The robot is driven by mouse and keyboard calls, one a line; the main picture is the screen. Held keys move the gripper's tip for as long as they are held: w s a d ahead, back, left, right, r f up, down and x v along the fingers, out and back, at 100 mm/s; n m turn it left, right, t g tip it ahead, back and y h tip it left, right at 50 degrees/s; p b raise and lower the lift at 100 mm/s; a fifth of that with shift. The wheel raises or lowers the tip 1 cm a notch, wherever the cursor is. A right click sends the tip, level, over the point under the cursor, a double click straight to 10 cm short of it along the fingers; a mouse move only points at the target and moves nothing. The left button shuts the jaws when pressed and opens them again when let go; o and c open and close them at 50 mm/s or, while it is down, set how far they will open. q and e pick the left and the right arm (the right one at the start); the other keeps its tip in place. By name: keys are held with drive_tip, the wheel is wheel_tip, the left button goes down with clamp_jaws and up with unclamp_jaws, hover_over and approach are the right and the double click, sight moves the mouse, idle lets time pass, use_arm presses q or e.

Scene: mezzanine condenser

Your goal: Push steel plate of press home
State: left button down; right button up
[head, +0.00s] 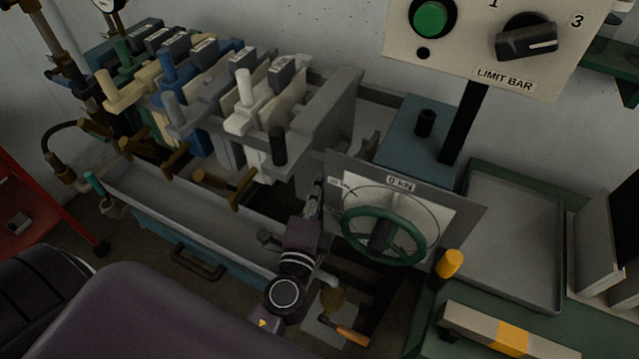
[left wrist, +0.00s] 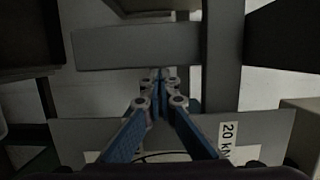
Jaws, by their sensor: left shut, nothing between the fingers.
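The press stands along the wall with a row of coloured plates. Its grey steel plate (head: 329,108) stands upright at the right end of that row, a black knob (head: 278,146) in front of it. A gap lies between the steel plate and the blue block behind the dial panel. My left gripper (head: 318,188) is shut and empty, low beside the dial panel, in front of the steel plate. In the left wrist view my fingers (left wrist: 159,74) meet at the tips before grey metal bars; contact cannot be told. My right gripper is not in view.
A green handwheel (head: 383,236) sits on the dial panel (head: 461,212) close right of my left gripper. Brown handles (head: 224,186) stick out along the press front. A control box (head: 480,45) hangs above; an empty grey tray (head: 512,235) lies at right.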

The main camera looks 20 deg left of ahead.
use_arm(q)
drive_tip(key=a, duration=1)
drive_tip(key=shift+w, duration=0.15)
drive_tip(key=shift+d, duration=0.1)
